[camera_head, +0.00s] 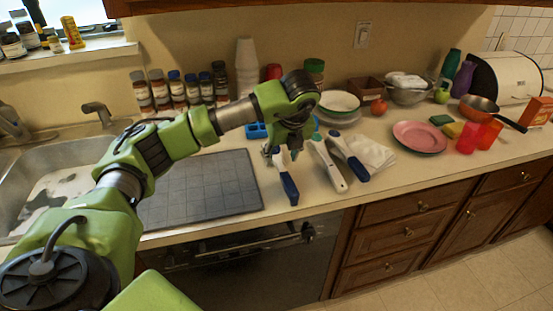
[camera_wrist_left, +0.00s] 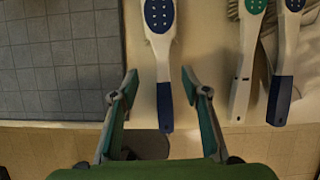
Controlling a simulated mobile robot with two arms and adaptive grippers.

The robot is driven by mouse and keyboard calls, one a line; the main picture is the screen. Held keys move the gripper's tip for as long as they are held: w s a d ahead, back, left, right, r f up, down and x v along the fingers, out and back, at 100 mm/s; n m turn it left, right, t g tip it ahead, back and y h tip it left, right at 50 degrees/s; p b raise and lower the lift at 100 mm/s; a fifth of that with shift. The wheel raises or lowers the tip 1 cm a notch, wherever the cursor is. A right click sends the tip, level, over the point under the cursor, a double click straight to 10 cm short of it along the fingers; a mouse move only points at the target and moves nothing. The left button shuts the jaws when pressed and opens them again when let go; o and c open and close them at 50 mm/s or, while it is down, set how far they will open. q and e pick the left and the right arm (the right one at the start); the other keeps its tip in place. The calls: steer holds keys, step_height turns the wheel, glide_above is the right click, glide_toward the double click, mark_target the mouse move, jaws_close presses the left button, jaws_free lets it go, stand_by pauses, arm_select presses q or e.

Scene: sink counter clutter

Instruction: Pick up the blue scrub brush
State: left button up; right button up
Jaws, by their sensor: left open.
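A scrub brush with a blue head and dark blue handle end (camera_head: 289,190) lies on the counter just right of the grey mat; its head is mostly hidden under my left gripper (camera_head: 286,151). In the left wrist view this blue scrub brush (camera_wrist_left: 160,47) lies lengthwise between the two open fingers of the left gripper (camera_wrist_left: 159,76). The gripper is empty, above the counter. A white brush with a green head (camera_wrist_left: 246,60) lies to the right. Beside it is another brush with a dark blue head and handle (camera_wrist_left: 284,75). My right gripper is not in view.
A grey mat (camera_head: 200,190) lies left of the brushes, beside the sink (camera_head: 40,185). A folded white cloth (camera_head: 370,152) lies to the right, with a pink plate (camera_head: 420,138) beyond. Spice jars (camera_head: 177,90) and stacked cups (camera_head: 246,65) stand behind. The counter's front edge is close.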

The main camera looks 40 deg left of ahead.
mark_target(281, 165)
arm_select(q)
steer(key=shift+w+a+f, duration=0.1)
steer(key=shift+a+f, duration=0.05)
steer(key=shift+f, duration=0.4)
steer(key=shift+w+a+f+p, duration=0.15)
steer(key=shift+f+p, duration=0.15)
steer(key=shift+p, duration=0.15)
steer(key=p+x, duration=0.1)
steer(key=x, duration=0.2)
steer(key=shift+w+f, duration=0.2)
steer(key=shift+f, duration=0.1)
steer(key=shift+w+a+f, duration=0.1)
steer(key=shift+f, duration=0.3)
steer(key=shift+c, duration=0.2)
jaws_close()
